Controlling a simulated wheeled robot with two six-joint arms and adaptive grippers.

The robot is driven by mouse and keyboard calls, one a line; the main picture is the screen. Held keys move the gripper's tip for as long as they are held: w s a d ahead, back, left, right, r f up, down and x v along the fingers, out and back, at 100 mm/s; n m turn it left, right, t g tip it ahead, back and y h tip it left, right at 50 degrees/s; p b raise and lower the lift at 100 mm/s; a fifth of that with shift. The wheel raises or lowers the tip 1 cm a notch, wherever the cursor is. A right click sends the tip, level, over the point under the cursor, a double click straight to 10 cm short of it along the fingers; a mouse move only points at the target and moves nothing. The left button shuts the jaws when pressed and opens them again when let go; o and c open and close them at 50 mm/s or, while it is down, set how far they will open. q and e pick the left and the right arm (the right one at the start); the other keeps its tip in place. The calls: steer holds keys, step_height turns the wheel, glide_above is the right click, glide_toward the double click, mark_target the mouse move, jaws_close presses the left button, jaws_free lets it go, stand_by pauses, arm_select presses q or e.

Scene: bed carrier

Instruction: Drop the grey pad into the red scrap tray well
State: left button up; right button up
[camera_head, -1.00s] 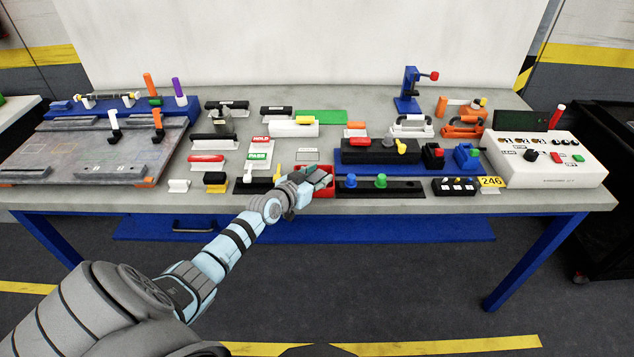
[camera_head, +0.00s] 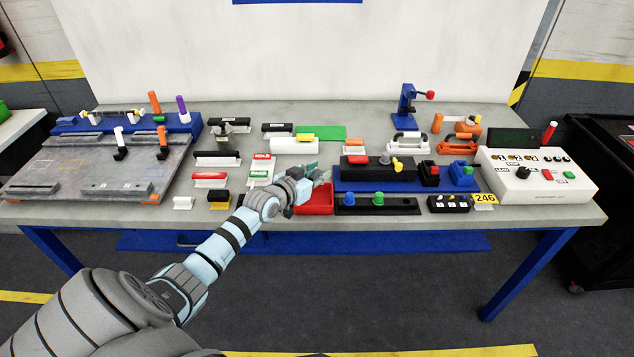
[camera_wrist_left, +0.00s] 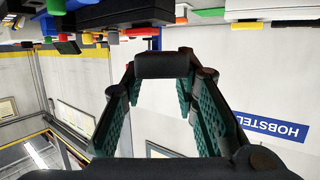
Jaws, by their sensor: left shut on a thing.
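The red scrap tray (camera_head: 318,203) sits at the front edge of the table, left of a black strip with blue and green knobs. My left gripper (camera_head: 318,178) is above the tray's back part, its arm reaching in from the lower left. In the left wrist view, my left gripper (camera_wrist_left: 163,75) is shut on a dark grey block, apparently the grey pad (camera_wrist_left: 163,65), held between the fingertips. The pad is not distinct in the head view. The part of the tray behind the gripper and wrist is hidden. My right gripper is not in view.
A blue fixture (camera_head: 375,180) with black and red parts stands right of the gripper. White and red labelled blocks (camera_head: 262,165) lie to its left. A white control box (camera_head: 535,180) is at the far right. The floor before the table is clear.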

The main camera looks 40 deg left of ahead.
mark_target(317, 176)
arm_select(q)
step_height(317, 176, up, 12)
steer(key=p, duration=0.1)
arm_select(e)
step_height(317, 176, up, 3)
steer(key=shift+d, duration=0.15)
arm_select(q)
steer(key=shift+s, duration=0.1)
